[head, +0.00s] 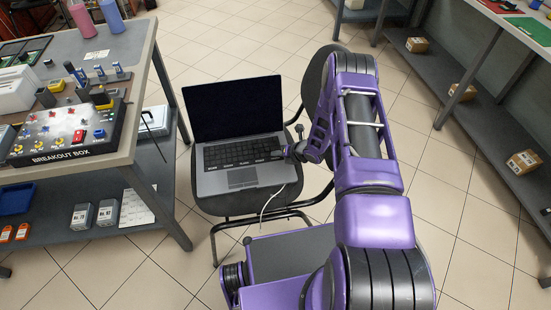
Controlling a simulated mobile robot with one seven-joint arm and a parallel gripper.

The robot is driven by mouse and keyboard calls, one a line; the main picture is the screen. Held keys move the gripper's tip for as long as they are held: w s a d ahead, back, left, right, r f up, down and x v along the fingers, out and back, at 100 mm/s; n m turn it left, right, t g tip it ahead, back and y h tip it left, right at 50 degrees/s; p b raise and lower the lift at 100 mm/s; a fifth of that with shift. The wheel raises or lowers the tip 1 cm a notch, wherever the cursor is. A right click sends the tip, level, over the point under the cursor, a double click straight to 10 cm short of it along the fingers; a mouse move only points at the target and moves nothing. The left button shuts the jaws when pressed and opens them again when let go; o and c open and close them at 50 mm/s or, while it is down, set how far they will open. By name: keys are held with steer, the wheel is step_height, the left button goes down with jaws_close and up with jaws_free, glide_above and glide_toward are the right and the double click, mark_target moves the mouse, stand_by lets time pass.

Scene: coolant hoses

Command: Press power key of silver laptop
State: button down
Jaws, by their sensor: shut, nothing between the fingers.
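The silver laptop (245,176) lies open on the seat of a dark chair, its black screen (234,108) tilted up and dark. Its black keyboard (238,152) faces me. My gripper (285,153) is shut and empty at the right edge of the keyboard, low over the laptop. It hides the keys just under its tip, and I cannot tell whether it touches them. The power key is too small to make out.
A dark chair (217,205) carries the laptop; its backrest stands behind my arm. A white cable (267,203) hangs from the laptop's front right. A workbench with a breakout box (68,140) stands left. Shelves with small cartons (524,162) stand right. Tiled floor between is clear.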

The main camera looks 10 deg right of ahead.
steer(key=shift+f, duration=0.1)
steer(key=shift+f, duration=0.35)
steer(key=shift+f, duration=0.3)
stand_by(0.8)
steer(key=shift+r, duration=0.15)
steer(key=shift+r+p, duration=0.3)
steer(key=shift+r, duration=0.3)
steer(key=shift+r+p, duration=1.35)
steer(key=shift+r, duration=1.15)
